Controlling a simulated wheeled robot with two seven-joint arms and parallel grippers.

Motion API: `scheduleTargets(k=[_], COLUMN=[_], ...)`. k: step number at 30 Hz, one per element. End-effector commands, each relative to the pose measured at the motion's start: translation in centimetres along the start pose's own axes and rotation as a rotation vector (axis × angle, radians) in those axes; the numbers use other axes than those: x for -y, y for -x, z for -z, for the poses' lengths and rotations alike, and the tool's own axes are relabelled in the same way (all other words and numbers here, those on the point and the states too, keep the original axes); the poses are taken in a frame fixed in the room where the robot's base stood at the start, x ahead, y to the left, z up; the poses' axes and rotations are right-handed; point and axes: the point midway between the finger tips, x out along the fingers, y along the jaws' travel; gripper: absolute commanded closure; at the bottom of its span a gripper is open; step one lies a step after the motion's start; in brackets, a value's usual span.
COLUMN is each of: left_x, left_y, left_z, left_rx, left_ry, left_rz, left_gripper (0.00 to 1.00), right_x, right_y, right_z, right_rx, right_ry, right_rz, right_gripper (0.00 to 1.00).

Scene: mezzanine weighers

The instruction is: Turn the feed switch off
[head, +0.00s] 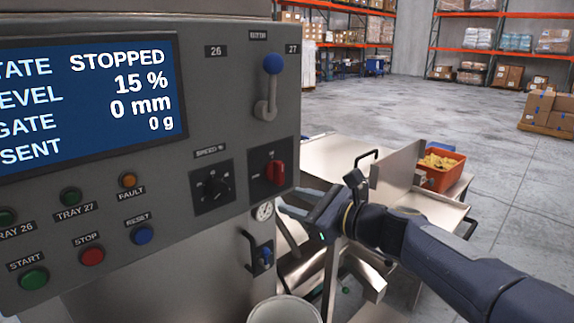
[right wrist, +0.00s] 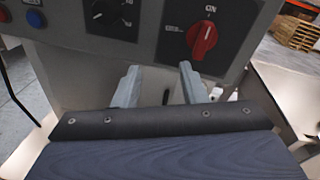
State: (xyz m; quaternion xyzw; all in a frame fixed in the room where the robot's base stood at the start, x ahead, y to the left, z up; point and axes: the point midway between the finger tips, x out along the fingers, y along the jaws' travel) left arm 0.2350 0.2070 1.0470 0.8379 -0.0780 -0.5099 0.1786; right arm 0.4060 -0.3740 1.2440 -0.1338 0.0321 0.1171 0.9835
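The feed switch is a red rotary handle (head: 275,172) on a black plate at the right end of the grey control panel. In the right wrist view the red handle (right wrist: 203,38) stands near upright, its upper end towards the "ON" label. My right gripper (head: 293,200) is just below and right of the switch plate. In the right wrist view my right gripper (right wrist: 158,76) is open, with nothing between its two grey fingers. Its fingertips appear below the switch and apart from it. My left gripper is not in view.
The panel has a screen (head: 85,95) reading STOPPED, a black speed knob (head: 212,187), a blue-tipped lever (head: 272,65), a red stop button (head: 92,256) and a blue reset button (head: 142,235). A gauge (head: 264,211) sits below. An orange bin (head: 441,172) stands on the right.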

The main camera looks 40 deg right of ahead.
Motion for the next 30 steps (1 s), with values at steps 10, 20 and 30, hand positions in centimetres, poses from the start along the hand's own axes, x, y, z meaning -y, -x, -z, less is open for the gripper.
scheduleTargets(k=[10, 20, 30], left_x=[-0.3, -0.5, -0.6], left_y=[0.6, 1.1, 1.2], left_z=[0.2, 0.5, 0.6], left_rx=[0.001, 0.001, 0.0], left_ry=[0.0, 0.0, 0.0], left_rz=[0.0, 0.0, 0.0], left_gripper=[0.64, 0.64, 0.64], right_x=[6.0, 6.7, 6.9], right_y=[-0.7, -5.7, -7.0], right_z=[-1.1, -1.4, -1.4], right_rx=[0.074, 0.074, 0.075], right_ry=[-0.272, -0.268, -0.265], right_rz=[0.152, 0.15, 0.151], right_gripper=[0.62, 0.62, 0.62])
